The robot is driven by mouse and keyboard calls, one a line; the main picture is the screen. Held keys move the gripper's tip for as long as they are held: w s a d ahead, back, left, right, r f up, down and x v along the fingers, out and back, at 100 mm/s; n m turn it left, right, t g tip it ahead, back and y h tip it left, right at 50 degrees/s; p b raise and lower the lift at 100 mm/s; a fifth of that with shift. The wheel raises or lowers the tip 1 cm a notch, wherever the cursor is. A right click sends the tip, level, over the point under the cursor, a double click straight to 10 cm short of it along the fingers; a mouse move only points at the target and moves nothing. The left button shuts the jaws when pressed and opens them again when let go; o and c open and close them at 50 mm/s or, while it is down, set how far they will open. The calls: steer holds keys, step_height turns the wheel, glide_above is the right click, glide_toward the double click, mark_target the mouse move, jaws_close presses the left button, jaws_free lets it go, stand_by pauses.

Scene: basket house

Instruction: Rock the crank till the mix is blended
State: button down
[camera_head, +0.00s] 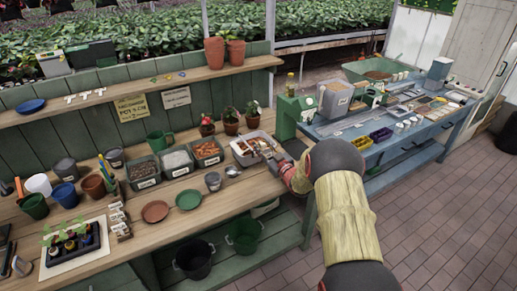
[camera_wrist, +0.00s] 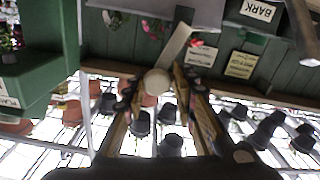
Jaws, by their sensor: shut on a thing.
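In the wrist view my gripper (camera_wrist: 160,88) has its two fingers on either side of a round pale knob (camera_wrist: 157,82), shut on it. A flat pale crank arm (camera_wrist: 177,45) runs from the knob up toward a grey body (camera_wrist: 185,8) at the top edge. In the head view my gripper (camera_head: 277,160) is at the right end of the wooden bench, at the front right of a white-rimmed tub (camera_head: 237,153) with brownish contents. My arm and fingers hide much of the crank there. I cannot tell how evenly the mix is blended.
Labelled bins of dark, white and orange material (camera_head: 207,153) stand left of the tub. Small potted plants (camera_head: 230,122) stand behind. A green machine (camera_head: 291,113) and a blue table (camera_head: 410,135) are to the right. Black and green buckets (camera_head: 243,238) sit below.

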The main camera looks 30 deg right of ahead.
steer(key=d+f+m, duration=0.1)
steer(key=m, duration=0.1)
steer(key=d+m, duration=0.1)
steer(key=m, duration=0.2)
steer(key=d+f+m, duration=0.1)
steer(key=m, duration=0.1)
steer(key=shift+d+f+m+p, duration=0.3)
steer(key=shift+d+f+m, duration=0.05)
steer(key=shift+d+m, duration=0.05)
steer(key=shift+s+f, duration=0.1)
steer(key=shift+f, duration=0.15)
steer(key=c, duration=1.6)
jaws_free()
steer(key=shift+a, duration=0.1)
steer(key=s, duration=1.2)
steer(key=shift+d, duration=0.2)
steer(key=shift+w, duration=0.1)
